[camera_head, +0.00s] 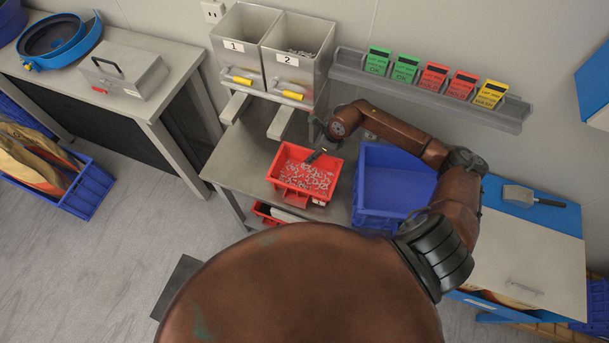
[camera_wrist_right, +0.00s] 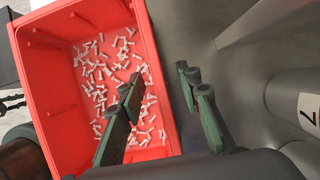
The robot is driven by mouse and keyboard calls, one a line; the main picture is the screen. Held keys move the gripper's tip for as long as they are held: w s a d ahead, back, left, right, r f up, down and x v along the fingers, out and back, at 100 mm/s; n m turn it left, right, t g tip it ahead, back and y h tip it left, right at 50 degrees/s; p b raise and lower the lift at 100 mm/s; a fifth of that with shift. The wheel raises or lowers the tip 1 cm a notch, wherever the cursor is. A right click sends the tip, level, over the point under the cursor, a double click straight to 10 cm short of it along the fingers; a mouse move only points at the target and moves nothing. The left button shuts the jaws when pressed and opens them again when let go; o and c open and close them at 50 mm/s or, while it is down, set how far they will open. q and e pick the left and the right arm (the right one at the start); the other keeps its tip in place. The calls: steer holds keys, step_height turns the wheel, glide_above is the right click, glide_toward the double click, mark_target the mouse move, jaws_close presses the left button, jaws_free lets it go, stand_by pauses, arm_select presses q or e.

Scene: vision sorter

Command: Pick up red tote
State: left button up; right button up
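The red tote (camera_head: 290,189) sits on the grey work table below the two numbered bins and holds many small white parts. In the right wrist view, the red tote (camera_wrist_right: 38,75) fills the left side, with its parts scattered on its floor. My right gripper (camera_head: 315,156) is at the tote's back edge. In the wrist view, the right gripper (camera_wrist_right: 163,88) is open, with one finger over the inside of the tote and the other outside its wall. The wall lies between the fingers, apparently without being clamped. My left gripper is not in view.
A blue tote (camera_head: 398,224) stands right of the red one. Grey bins (camera_head: 238,47) marked 1 and 2 are behind, above metal supports. Another red container (camera_head: 263,212) is below the table top. Coloured signs (camera_head: 434,77) stand on a wall rail.

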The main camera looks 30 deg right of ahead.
jaws_close()
steer(key=shift+r, duration=0.1)
stand_by(0.6)
